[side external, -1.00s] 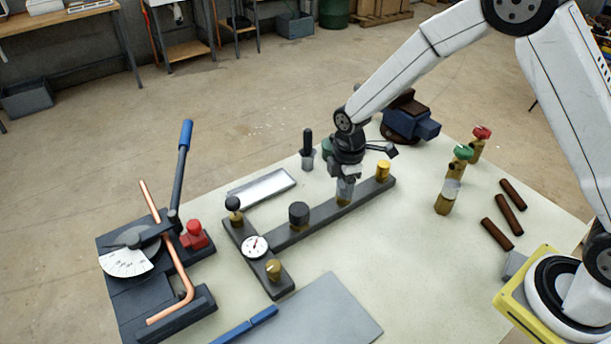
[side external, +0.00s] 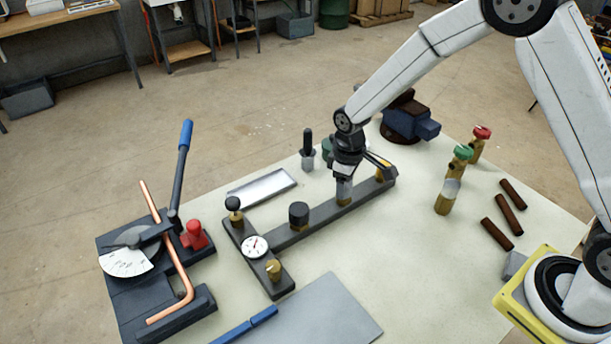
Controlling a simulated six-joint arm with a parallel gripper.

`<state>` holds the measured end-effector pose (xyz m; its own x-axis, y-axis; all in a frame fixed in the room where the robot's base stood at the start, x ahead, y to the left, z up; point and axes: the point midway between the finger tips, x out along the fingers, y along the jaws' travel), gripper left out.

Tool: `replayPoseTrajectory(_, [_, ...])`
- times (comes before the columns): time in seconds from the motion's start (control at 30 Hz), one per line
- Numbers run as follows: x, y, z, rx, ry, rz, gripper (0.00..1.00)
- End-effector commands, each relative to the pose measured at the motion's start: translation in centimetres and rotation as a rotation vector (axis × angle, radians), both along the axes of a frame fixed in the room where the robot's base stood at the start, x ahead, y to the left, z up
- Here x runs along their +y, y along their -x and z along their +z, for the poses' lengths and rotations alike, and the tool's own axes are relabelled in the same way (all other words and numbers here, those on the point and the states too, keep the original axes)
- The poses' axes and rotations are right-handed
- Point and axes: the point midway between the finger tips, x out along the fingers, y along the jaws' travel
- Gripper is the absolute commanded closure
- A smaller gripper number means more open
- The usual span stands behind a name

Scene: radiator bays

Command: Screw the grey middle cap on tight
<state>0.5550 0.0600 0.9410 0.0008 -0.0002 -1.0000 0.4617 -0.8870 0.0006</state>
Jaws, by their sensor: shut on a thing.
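The grey middle cap (side external: 344,188) sits on a brass neck on the dark bar (side external: 325,213), between a black cap and a yellow cap. My gripper (side external: 345,181) points straight down and is shut on the grey cap. The fingers hide much of the cap, so the fit between cap and neck is hard to see. The black cap (side external: 299,213) stands to the left on the same bar. The yellow cap (side external: 379,173) at the right end is partly hidden behind a part sticking out from my wrist.
A dial gauge (side external: 255,246), a black knob (side external: 233,204) and a brass fitting (side external: 273,269) are on the bar's left crosspiece. A metal tray (side external: 262,187) lies behind. Brass valves (side external: 450,188) stand right. A pipe bender (side external: 155,265) is left.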

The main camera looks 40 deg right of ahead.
Motion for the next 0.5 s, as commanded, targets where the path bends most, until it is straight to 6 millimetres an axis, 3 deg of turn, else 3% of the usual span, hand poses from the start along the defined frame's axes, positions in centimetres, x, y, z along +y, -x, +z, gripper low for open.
replayPoseTrajectory(0.5, [0.02, -0.01, -0.03, 0.0, 0.0, -0.399, 1.0])
